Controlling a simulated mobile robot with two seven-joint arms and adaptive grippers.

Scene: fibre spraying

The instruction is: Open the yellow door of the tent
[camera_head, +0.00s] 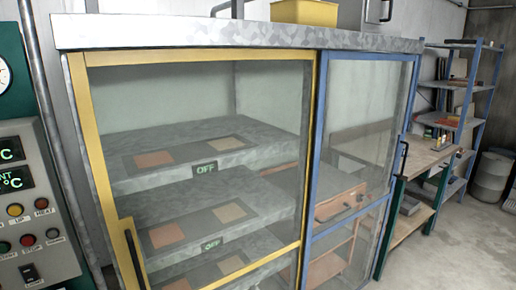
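The tent is a large cabinet with a grey mottled top (240,35) and glass front doors. Its yellow-framed door (200,55) fills the left and middle of the head view and looks shut. A dark handle (134,258) sits on the yellow door's lower left, on a yellow plate. A blue-framed door (318,130) stands to its right, with a dark handle (403,157) on its right side. Neither of my grippers shows in the head view.
Behind the yellow door are several grey shelves (150,185) with square tiles and "OFF" displays. A control panel (30,210) with buttons stands close at the left. A workbench (425,160) and a blue rack (480,90) are at the right. Floor (465,245) is clear there.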

